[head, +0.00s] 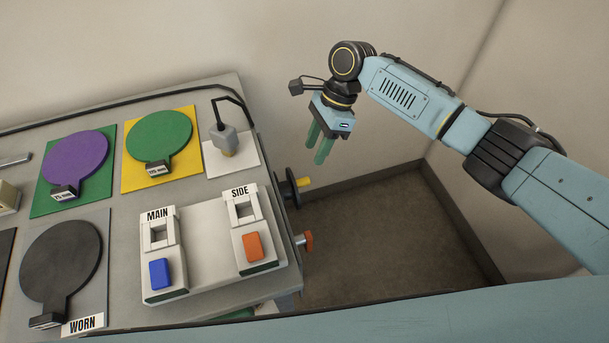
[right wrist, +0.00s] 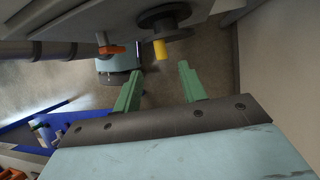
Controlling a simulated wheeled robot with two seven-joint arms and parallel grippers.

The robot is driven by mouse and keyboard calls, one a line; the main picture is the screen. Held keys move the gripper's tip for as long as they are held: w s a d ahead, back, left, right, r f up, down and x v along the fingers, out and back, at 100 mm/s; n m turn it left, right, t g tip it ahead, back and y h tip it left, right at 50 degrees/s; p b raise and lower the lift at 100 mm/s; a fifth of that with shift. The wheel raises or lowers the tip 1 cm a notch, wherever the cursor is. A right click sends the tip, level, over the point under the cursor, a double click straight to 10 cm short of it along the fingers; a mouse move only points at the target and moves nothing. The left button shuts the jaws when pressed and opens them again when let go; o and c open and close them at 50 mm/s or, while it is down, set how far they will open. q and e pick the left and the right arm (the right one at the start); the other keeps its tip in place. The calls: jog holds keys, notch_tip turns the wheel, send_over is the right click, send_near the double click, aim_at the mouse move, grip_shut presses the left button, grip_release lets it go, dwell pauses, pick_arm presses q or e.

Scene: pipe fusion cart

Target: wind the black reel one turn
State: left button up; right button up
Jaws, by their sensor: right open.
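The black reel (head: 289,188) is on the right side of the cart, with a yellow handle (head: 304,182) sticking out to the right. In the right wrist view the black reel (right wrist: 160,20) is at the top, and its yellow handle (right wrist: 160,50) points down toward the gap between my fingers. My right gripper (head: 315,153) is open and empty, with green fingers pointing down, above and to the right of the reel in the head view. It also shows in the right wrist view (right wrist: 159,69), apart from the handle. My left gripper is not in view.
An orange handle (head: 304,241) sticks out of the cart's side, nearer than the reel. The cart top (head: 185,93) holds coloured discs, a grey tool (head: 223,138) and the MAIN and SIDE switches (head: 160,274). Walls stand behind and right; the floor beside the cart is clear.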

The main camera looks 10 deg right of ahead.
aim_at(303, 179)
jog(key=b+x, duration=0.1)
jog(key=x, duration=0.8)
jog(key=shift+b, duration=0.35)
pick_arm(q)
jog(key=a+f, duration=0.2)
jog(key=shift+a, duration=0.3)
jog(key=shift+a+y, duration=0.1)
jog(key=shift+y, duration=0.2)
pick_arm(e)
jog(key=shift+c, duration=0.9)
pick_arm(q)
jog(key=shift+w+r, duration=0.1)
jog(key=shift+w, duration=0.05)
pick_arm(e)
jog(key=shift+r, duration=0.1)
grip_shut()
